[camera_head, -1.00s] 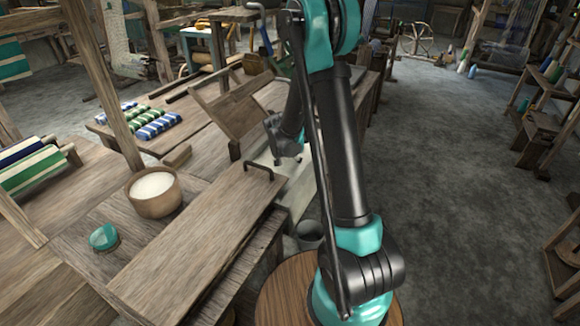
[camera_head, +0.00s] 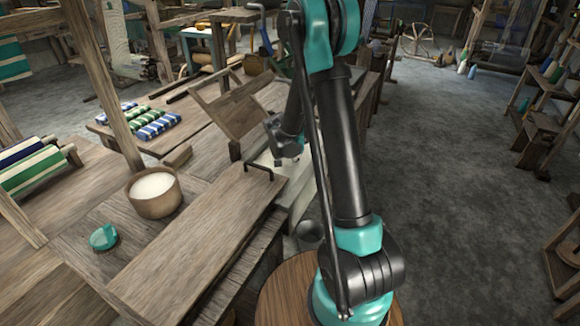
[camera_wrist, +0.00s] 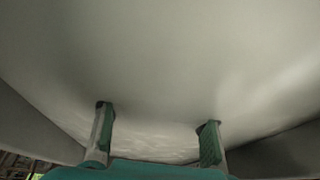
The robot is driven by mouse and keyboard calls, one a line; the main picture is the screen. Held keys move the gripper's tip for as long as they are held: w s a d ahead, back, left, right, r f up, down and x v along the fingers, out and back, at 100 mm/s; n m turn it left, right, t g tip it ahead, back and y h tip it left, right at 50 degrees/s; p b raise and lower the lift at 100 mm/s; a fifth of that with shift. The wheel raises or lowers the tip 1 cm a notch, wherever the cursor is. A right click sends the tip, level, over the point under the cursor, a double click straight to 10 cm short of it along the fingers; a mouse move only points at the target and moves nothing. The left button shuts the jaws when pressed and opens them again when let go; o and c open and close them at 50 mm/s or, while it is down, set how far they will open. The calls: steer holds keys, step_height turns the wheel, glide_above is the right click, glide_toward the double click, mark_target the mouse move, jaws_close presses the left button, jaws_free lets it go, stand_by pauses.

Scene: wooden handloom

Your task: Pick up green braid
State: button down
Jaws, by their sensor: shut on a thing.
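My gripper (camera_wrist: 158,142) has its two fingers apart in the wrist view, shut on a pale, smooth thing that fills most of that view. Its full shape is not visible. In the head view my gripper (camera_head: 284,150) is small and partly behind my arm, near the pale strip along the table's right side. No green braid can be told for sure. Several striped rolls, a green and white one (camera_head: 143,120) among them, lie on the wooden table at the left, well apart from my gripper.
A wooden bowl with white contents (camera_head: 154,193) and a teal round thing (camera_head: 104,237) stand on the near table. A tilted wooden frame (camera_head: 232,110) stands just left of my gripper. A grey bucket (camera_head: 309,235) is below.

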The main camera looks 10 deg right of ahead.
mark_target(290, 162)
steer(key=shift+r, duration=0.15)
step_height(290, 162, up, 20)
stand_by(0.5)
stand_by(0.5)
